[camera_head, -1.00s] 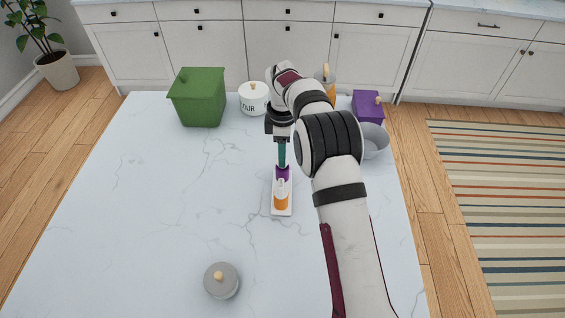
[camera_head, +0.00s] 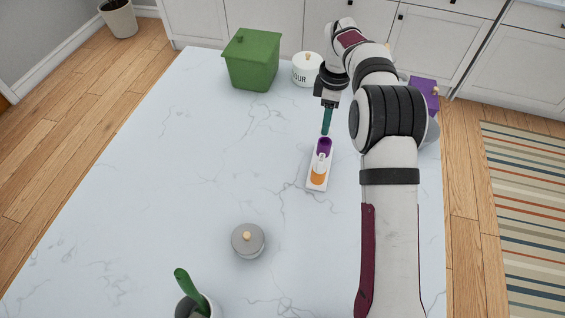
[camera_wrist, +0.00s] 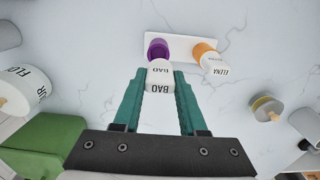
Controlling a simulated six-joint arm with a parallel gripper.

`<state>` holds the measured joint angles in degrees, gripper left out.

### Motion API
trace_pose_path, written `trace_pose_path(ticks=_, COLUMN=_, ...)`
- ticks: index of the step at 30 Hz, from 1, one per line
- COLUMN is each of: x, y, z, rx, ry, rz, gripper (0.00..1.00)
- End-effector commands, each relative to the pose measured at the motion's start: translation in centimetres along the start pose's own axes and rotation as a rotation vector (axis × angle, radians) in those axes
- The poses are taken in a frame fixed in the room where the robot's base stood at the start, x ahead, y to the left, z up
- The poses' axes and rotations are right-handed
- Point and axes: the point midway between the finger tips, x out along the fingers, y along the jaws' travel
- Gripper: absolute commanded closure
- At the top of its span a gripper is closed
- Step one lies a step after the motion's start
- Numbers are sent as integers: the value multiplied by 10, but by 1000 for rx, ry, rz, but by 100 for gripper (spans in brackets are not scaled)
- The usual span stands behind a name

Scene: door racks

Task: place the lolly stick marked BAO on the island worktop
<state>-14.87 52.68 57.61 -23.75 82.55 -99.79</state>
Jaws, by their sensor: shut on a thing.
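My gripper (camera_head: 326,133) is over the island worktop (camera_head: 170,190), pointing down beside the far end of a small white rack (camera_head: 316,187). In the wrist view its green fingers (camera_wrist: 160,76) are shut on the white lolly stick marked BAO (camera_wrist: 158,84). The stick overlaps the near edge of a purple cup (camera_wrist: 158,47) on the rack, whose dark mouth shows; whether the stick's lower end is clear of it I cannot tell. An orange cup (camera_wrist: 203,48) on the rack holds a white stick marked ELENA (camera_wrist: 214,68).
A green canister (camera_head: 252,62), a white FLOUR jar (camera_head: 307,69) and a purple box (camera_head: 424,92) stand along the far side. A grey lidded pot (camera_head: 248,240) and a pot with a green-handled utensil (camera_head: 184,282) stand nearer. The worktop's left and middle are largely clear.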

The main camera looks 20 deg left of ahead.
Motion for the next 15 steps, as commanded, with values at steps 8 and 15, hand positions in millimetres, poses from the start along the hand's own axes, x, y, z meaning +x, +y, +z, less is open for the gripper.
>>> trace_pose_path(ticks=8, x=-4, y=-62, z=-77, rx=0, ry=-1, rz=-1, gripper=100)
trace_pose_path(ticks=15, x=4, y=-115, z=-117, rx=15, ry=-1, rz=-3, gripper=100)
